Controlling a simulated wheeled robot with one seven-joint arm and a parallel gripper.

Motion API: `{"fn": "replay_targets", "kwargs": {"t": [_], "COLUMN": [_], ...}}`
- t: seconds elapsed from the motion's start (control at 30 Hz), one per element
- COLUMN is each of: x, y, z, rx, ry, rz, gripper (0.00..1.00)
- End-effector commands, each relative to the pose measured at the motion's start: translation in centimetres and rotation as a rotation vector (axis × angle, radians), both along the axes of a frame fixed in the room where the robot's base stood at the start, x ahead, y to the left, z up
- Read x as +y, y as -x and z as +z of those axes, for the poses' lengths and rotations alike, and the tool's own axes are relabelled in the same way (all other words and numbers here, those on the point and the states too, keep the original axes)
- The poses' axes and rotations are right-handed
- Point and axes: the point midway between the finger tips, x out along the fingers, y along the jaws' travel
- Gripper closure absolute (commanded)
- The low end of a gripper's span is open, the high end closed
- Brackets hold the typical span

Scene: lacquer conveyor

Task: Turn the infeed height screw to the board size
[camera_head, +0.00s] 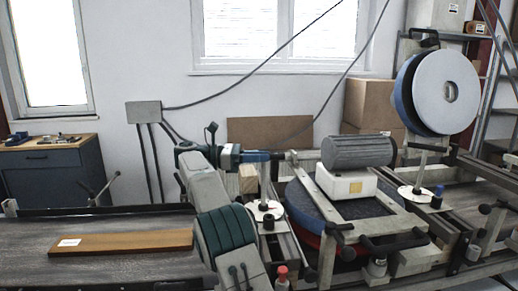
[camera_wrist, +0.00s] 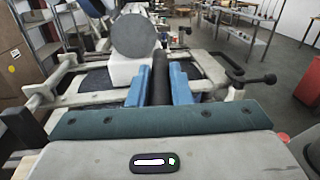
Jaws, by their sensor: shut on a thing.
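My gripper (camera_head: 264,156) is in the middle of the head view, above the infeed height screw's round white dial (camera_head: 260,213). In the wrist view its two blue fingers are shut on a dark upright grip (camera_wrist: 160,72), seemingly the screw's crank handle. The dial reading is too small to make out. The wooden board (camera_head: 122,242), with a white label (camera_head: 69,242), lies flat on the dark conveyor (camera_head: 28,262) at the left, apart from my gripper.
The grey motor (camera_head: 357,151) on its white box stands just right of my gripper. A second post with a white dial (camera_head: 414,198) is farther right. Large discs (camera_head: 446,92) rise behind it. Clamp bars with black knobs (camera_head: 415,238) crowd the front right.

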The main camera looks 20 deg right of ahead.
Motion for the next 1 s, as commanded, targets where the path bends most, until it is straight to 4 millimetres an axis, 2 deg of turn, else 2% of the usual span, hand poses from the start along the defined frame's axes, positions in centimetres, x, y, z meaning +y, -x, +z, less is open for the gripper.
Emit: {"fn": "replay_targets", "kwargs": {"t": [0.07,1.0], "x": [0.04,-0.2], "y": [-0.04,-0.34], "z": [0.61,0.7], "rx": [0.002,0.003], "ry": [0.003,0.002], "rz": [-0.024,-0.248], "gripper": [1.0,1.0]}}
